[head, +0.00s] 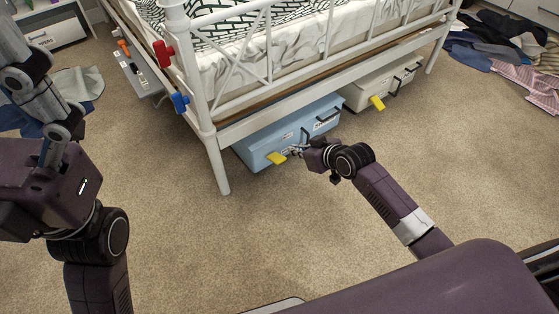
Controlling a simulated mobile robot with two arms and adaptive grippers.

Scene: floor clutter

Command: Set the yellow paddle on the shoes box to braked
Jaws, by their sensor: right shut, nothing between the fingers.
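A light blue box (255,150) sits on the carpet under the bed, with a dark handle and labels too small to read for sure. A yellow paddle (277,158) sticks out from the lower left of its front. A pale box (365,92) beside it, farther right, also has a yellow paddle (377,102). I cannot tell from the labels which box is the shoes one. My right gripper (293,151) is shut and empty at the blue box's front, close to the right of its paddle; whether they touch is unclear. My left gripper is out of view.
The white bed frame (290,110) overhangs both boxes, and its leg (216,166) stands just left of the blue box. Red (164,53) and blue (180,102) fittings sit by the bed's corner. Clothes (495,40) lie at upper right. Carpet in front is clear.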

